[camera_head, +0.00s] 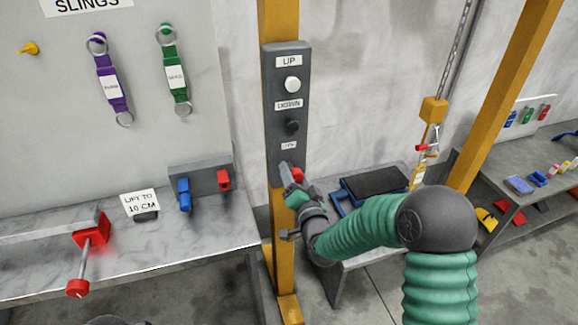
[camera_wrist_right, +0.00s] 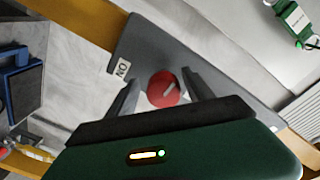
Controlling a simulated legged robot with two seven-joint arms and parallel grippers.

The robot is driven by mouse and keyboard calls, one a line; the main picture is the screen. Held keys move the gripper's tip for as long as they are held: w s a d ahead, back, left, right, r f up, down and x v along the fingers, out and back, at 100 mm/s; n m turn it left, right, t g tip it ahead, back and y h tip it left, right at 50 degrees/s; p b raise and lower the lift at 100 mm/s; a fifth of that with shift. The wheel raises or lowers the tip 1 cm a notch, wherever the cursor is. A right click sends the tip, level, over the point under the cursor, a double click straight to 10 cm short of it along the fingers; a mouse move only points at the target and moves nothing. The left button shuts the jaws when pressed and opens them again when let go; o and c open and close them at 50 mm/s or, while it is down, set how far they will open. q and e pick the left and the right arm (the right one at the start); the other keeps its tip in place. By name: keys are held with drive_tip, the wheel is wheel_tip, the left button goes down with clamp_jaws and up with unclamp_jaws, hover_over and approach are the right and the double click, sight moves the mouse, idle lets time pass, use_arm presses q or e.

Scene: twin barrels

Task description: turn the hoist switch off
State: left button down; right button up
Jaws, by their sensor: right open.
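The hoist switch is a red round knob (camera_wrist_right: 163,89) with a pale mark across it, at the lower end of a dark control panel (camera_head: 287,75). In the wrist view a label reading "ON" (camera_wrist_right: 122,68) is beside it. In the head view the knob (camera_head: 297,175) is partly hidden by my right gripper (camera_head: 286,172). My right gripper is open, and in the wrist view its two fingers (camera_wrist_right: 164,97) stand on either side of the knob. I cannot tell whether they touch it. My left gripper is not in view.
The panel is on a yellow post (camera_head: 284,240) and also has a white UP button (camera_head: 292,85) and a black DOWN button (camera_head: 292,126). A bench (camera_head: 200,245) is at left, with a red clamp (camera_head: 90,235). A hoist chain with a yellow block (camera_head: 434,109) hangs at right.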

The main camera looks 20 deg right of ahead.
drive_tip(key=shift+s+r, duration=0.25)
drive_tip(key=shift+s, duration=0.2)
drive_tip(key=shift+c, duration=0.7)
drive_tip(key=shift+w+f, duration=0.1)
drive_tip(key=shift+w, duration=0.1)
drive_tip(key=c, duration=0.7)
clamp_jaws()
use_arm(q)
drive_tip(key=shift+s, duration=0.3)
